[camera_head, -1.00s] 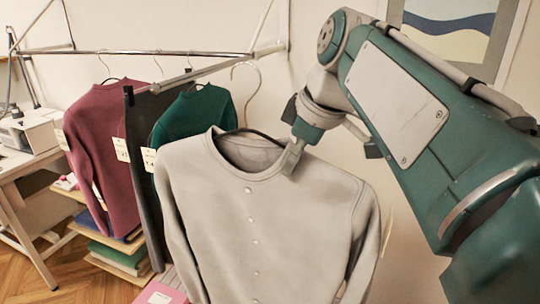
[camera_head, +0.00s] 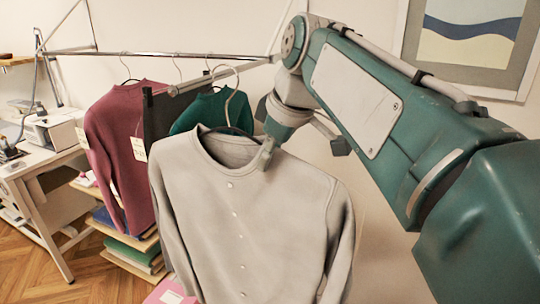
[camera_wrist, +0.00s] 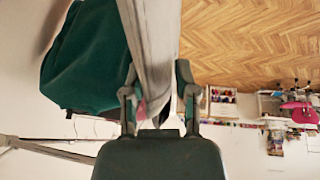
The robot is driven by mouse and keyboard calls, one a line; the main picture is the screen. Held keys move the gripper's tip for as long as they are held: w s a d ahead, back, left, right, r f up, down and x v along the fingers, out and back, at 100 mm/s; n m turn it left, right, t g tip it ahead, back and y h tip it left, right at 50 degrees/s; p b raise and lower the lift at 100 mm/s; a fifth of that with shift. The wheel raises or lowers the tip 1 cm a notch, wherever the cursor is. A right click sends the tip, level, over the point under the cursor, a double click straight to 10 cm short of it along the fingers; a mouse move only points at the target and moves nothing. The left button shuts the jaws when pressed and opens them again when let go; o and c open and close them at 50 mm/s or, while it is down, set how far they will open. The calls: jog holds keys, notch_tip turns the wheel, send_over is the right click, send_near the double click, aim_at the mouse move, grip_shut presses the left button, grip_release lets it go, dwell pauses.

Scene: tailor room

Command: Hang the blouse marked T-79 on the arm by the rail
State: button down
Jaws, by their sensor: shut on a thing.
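The light grey blouse (camera_head: 255,215) with a row of buttons hangs upright on a hanger with a pale metal hook (camera_head: 232,82). No tag on it is legible. My gripper (camera_head: 268,152) is shut on it beside the neckline, at the right shoulder in the picture. In the wrist view the grey cloth (camera_wrist: 155,35) runs between the two fingers (camera_wrist: 158,85).
Folded cloth lies on shelves (camera_head: 130,255) below. A sewing table (camera_head: 35,165) stands at the left. A framed picture (camera_head: 475,45) hangs at the right.

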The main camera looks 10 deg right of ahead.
aim_at(231, 161)
jog(key=shift+w+a, duration=0.4)
jog(key=shift+a, duration=0.25)
jog(key=shift+w+a, duration=0.35)
jog(key=shift+a, duration=0.25)
jog(key=shift+w+a, duration=1.4)
jog(key=shift+a, duration=0.3)
jog(key=shift+f, duration=1)
jog(key=shift+c, duration=1.5)
grip_release()
